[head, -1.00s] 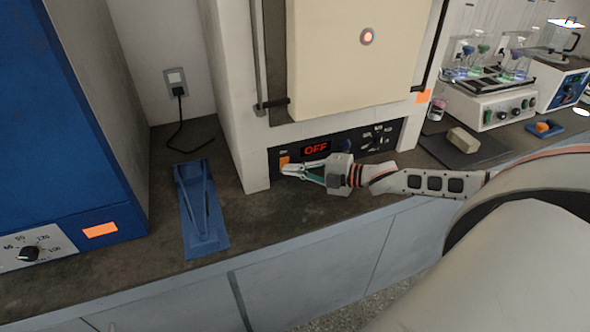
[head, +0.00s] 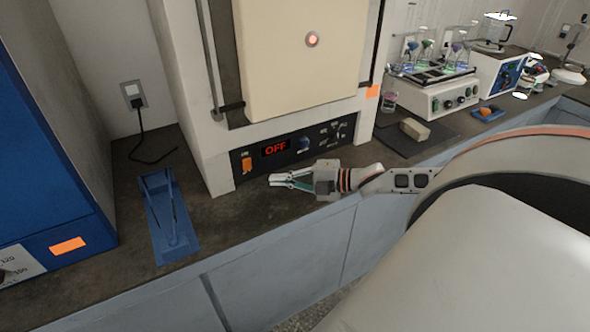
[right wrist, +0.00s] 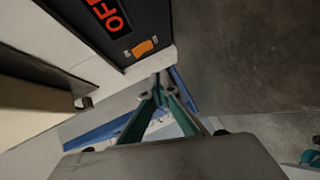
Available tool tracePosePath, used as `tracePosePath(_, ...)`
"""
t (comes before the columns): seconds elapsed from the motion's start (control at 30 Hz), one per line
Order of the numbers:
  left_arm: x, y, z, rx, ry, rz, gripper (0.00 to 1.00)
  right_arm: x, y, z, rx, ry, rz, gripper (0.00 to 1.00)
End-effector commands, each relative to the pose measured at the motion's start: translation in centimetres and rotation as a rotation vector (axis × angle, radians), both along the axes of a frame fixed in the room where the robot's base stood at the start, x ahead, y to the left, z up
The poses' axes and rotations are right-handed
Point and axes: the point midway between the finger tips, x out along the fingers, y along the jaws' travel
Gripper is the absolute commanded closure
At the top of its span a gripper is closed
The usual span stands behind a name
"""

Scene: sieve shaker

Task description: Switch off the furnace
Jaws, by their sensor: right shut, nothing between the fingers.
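The furnace (head: 205,150) is a tall white box with a cream door (head: 300,60) and a black control panel along its base. Its red display (head: 275,148) reads OFF. An orange rocker switch (head: 247,164) sits at the panel's left end; it also shows in the right wrist view (right wrist: 143,47). My right gripper (head: 272,181) is shut and empty, just in front of and a little right of the switch, apart from the panel. In the right wrist view its fingertips (right wrist: 160,80) meet below the switch. My left gripper is not in view.
A blue tong-like stand (head: 170,225) lies on the dark counter left of the furnace. A blue cabinet (head: 45,150) stands at the far left. A dark mat with a beige block (head: 414,130) and a shaker with flasks (head: 435,95) are at the right.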

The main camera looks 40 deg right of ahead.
Motion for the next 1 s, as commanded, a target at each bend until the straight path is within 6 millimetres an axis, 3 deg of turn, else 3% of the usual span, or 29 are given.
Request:
tracePosePath(0.4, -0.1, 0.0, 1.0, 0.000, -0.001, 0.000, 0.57, -3.3, -2.0, 0.2, 0.001, 0.002, 0.000, 1.00)
tracePosePath(1.0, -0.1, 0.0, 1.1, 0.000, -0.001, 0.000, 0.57, -3.8, -2.3, 0.3, 0.001, 0.000, 0.000, 1.00)
